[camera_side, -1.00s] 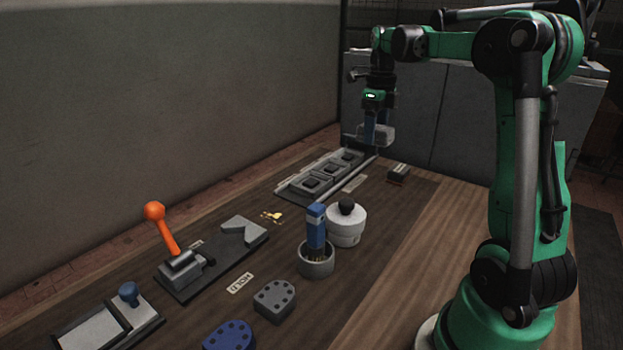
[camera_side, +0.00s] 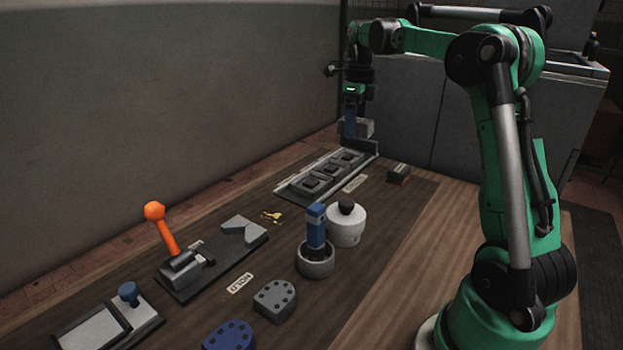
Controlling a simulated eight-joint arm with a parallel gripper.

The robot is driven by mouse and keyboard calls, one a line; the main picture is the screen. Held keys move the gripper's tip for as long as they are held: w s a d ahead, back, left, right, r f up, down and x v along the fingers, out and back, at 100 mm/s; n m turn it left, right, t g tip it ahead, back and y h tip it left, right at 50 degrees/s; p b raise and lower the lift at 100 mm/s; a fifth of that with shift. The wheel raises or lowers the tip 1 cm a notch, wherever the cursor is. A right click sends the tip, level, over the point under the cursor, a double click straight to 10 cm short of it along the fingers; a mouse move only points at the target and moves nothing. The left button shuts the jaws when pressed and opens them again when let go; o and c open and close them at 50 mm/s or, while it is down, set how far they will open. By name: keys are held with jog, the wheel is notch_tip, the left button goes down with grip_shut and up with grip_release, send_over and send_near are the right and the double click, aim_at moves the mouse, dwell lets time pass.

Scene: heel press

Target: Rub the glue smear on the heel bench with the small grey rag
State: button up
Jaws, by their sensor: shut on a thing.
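My gripper (camera_side: 350,132) hangs at the back of the bench, over the far end of the tray with square pads. Its blue fingers are shut on a small grey piece (camera_side: 360,127), which looks like the grey rag, held above the bench. The fingers partly hide it. The glue smear (camera_side: 271,217) is a small, thin yellowish patch on the dark bench top (camera_side: 205,312), in front of the tray and well apart from my gripper.
The tray (camera_side: 308,183) has several dark squares. A lidded white pot (camera_side: 346,226) and a cup (camera_side: 316,263) with a blue-handled brush (camera_side: 316,226) stand right of the smear. An orange-knobbed lever (camera_side: 160,228) and grey V-block (camera_side: 243,231) stand left. A dark block (camera_side: 398,173) lies farther right.

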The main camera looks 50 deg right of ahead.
jog(key=w+a+f+n, duration=0.4)
jog(key=w+a+f, duration=0.1)
jog(key=w, duration=0.5)
jog(key=n, duration=0.3)
send_over(264, 211)
notch_tip(264, 211, down, 6)
jog(key=shift+w+f, duration=0.1)
jog(key=shift+f, duration=3.25)
jog(key=shift+s+f, duration=0.45)
jog(key=shift+f, duration=0.1)
jog(key=shift+s, duration=3.05)
jog(key=shift+w, duration=3.4)
jog(key=shift+w+r, duration=0.1)
jog(key=shift+r, duration=0.15)
notch_tip(264, 211, up, 8)
jog(key=shift+f, duration=0.25)
